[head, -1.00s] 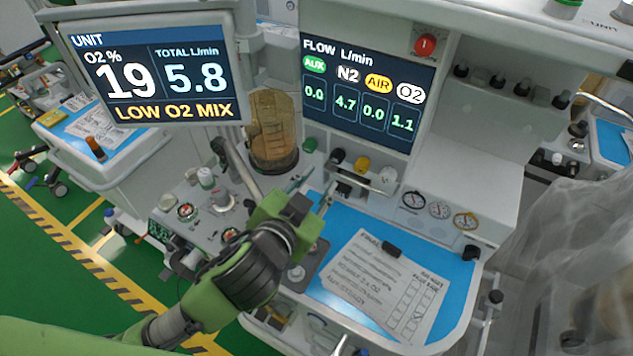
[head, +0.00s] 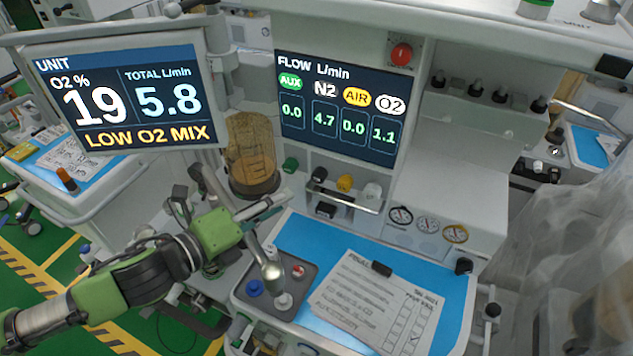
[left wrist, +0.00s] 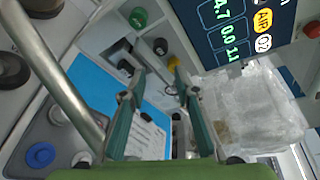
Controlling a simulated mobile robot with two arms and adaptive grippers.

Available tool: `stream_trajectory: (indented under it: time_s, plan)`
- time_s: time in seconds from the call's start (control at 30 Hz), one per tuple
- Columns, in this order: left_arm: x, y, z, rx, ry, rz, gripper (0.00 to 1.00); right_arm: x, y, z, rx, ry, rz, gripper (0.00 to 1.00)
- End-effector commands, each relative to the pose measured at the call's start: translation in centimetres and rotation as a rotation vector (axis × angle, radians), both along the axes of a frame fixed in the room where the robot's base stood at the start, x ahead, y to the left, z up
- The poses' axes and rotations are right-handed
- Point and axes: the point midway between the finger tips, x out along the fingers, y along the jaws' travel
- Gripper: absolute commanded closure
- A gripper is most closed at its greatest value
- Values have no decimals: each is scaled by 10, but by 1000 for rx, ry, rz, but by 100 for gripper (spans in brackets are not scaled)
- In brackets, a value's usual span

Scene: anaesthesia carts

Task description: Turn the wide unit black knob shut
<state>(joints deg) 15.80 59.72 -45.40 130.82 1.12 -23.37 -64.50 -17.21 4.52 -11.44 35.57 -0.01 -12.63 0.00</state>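The black knob (head: 319,174) sits under the N2 column of the flow panel (head: 340,108), between the green knob (head: 290,165) and yellow knob (head: 345,183). The panel reads N2 4.7, AIR 0.0, O2 1.1. My left gripper (head: 274,205) is left of and below the black knob, apart from it, with its fingers pointing toward the knob row. In the left wrist view, the gripper (left wrist: 160,80) has its two fingers spread with nothing between them; the black knob (left wrist: 160,46) shows beyond the tips. My right gripper is not in view.
A metal bar (head: 345,202) runs in front of the knobs. A bent metal tube (head: 262,250) stands near my left gripper; it crosses the left of the wrist view. An amber canister (head: 251,155) is left of the knobs. A blue worktop (head: 300,238) holds a clipboard (head: 375,305).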

Motion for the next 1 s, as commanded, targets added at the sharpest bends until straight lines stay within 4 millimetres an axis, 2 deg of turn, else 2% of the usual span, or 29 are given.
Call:
stream_trajectory:
  time_s: [0.17,0.37,1.0]
  plan:
    - [-1,9,2,110,-96,-67,71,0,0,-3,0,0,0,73]
    - [8,3,2,119,-111,-75,71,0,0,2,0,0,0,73]
    - [84,-64,-23,119,-107,-74,71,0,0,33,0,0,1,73]
